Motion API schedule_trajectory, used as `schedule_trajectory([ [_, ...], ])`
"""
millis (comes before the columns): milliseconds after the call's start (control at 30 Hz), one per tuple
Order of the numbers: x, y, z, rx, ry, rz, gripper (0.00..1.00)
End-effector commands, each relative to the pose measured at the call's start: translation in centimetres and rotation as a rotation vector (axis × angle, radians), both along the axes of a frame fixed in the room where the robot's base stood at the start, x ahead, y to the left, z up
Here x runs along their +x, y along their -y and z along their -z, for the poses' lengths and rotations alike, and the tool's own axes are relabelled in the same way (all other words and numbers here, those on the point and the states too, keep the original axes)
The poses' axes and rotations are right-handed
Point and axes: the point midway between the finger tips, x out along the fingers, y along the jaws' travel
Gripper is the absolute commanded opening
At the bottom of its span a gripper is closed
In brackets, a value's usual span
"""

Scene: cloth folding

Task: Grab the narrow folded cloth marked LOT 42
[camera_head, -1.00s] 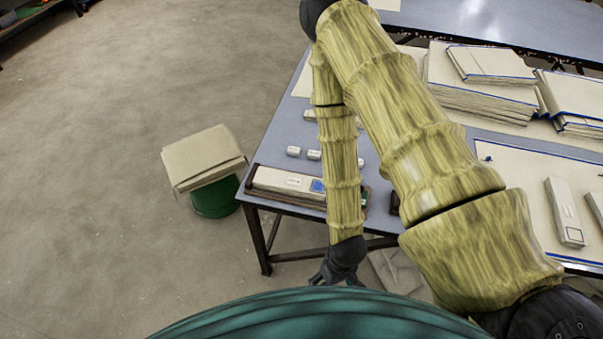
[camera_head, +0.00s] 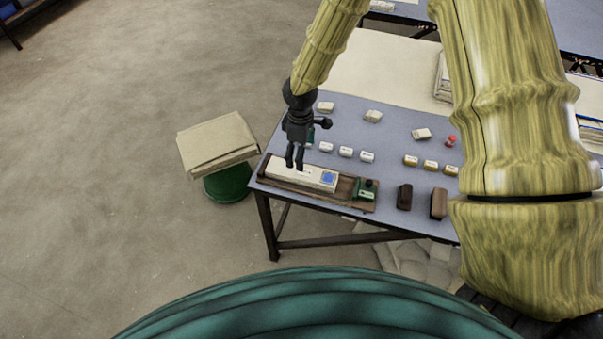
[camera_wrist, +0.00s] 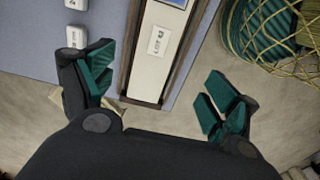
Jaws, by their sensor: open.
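The narrow folded cloth (camera_head: 312,178) is a long cream strip with a blue patch near its right end. It lies in a shallow brown wooden tray (camera_head: 341,196) along the table's near edge. In the wrist view the cloth (camera_wrist: 150,71) shows its white LOT 42 label between dark tray rims. My gripper (camera_head: 294,166) points down over the left part of the cloth in the head view. In the wrist view my gripper (camera_wrist: 157,88) is open, its teal-padded fingers spread on either side of the tray. Whether the fingertips touch the cloth is unclear.
The blue-grey table (camera_head: 385,179) holds several small white blocks and two dark brown blocks (camera_head: 404,197). A small green item (camera_head: 365,189) sits at the tray's right end. A green stool (camera_head: 228,184) bearing a beige folded stack (camera_head: 217,143) stands left of the table. Floor further left is clear.

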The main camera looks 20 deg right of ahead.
Motion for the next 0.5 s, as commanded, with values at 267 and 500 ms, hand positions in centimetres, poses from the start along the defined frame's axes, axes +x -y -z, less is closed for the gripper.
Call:
schedule_trajectory([
  [267, -0.1, 0.0, 3.2, 0.0, -0.004, 0.001, 0.88],
  [500, -0.1, 0.0, 4.7, 0.002, -0.002, 0.0, 0.88],
])
